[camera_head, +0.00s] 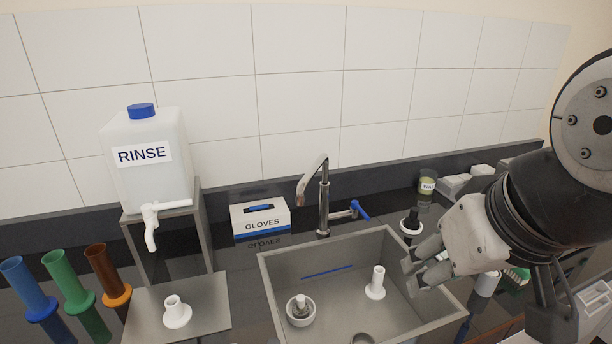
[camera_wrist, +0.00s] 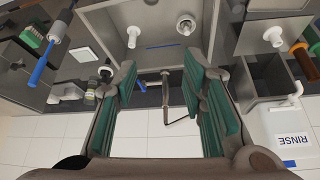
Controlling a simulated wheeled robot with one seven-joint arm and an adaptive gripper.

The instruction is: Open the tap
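The metal tap (camera_head: 323,207) stands behind the sink, with its curved spout to the left and a side handle with a blue lever (camera_head: 361,210) on its right. The tap also shows upside down between my fingers in the wrist view (camera_wrist: 166,95), with the blue lever (camera_wrist: 141,86) near the left finger. My gripper (camera_head: 411,274) is open and empty, over the sink's right side, to the right of and nearer than the tap. It also shows in the wrist view (camera_wrist: 159,68), its green pads apart. No contact with the tap shows.
The sink (camera_head: 268,285) holds white labware. A RINSE container (camera_head: 168,180) with a white spigot (camera_head: 151,226) stands on a metal stand at left. A GLOVES box (camera_head: 260,216) lies left of the tap. Coloured cylinders (camera_head: 68,280) are at far left. Bottles stand at right.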

